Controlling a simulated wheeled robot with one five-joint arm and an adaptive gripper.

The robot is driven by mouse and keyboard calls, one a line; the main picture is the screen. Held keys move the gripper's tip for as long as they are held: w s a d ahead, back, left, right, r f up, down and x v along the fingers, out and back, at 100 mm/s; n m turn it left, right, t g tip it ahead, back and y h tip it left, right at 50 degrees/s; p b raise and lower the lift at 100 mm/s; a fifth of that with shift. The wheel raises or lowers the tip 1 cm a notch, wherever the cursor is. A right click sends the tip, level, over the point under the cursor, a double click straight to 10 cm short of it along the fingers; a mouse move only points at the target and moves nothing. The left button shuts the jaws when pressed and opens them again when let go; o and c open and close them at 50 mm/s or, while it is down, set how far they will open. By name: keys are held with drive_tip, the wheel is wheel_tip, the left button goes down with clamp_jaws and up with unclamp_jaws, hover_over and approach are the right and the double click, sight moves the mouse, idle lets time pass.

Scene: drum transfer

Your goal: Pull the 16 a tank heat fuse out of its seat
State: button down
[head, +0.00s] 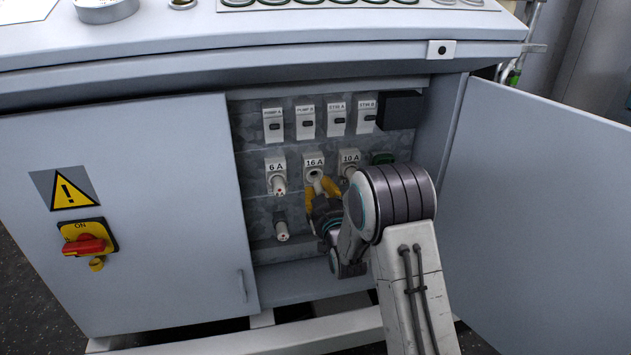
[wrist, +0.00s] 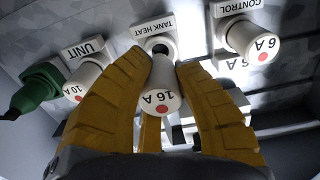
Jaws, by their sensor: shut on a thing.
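The 16 A tank heat fuse (wrist: 163,90) is a white cylinder with a red dot on its end. My gripper (head: 321,188) is shut on it, with yellow fingers on both sides in the wrist view (wrist: 163,75). Its white seat (head: 314,163), labelled 16 A, is right behind the fuse. The seat (wrist: 158,44) shows a dark round opening in the wrist view, so the fuse stands out from it. I cannot tell whether the fuse's inner end is still inside. The fingers partly hide the fuse in the head view.
The 6 A fuse (head: 279,184) and 10 A fuse (head: 348,170) sit close on either side. A green part (wrist: 38,88) is beside the 10 A seat. Another white fuse (head: 282,231) is below. Breakers (head: 305,123) line the top.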

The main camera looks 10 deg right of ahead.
drive_tip(key=shift+s, duration=0.7)
drive_tip(key=shift+w, duration=0.15)
idle(0.8)
drive_tip(key=shift+s, duration=2.45)
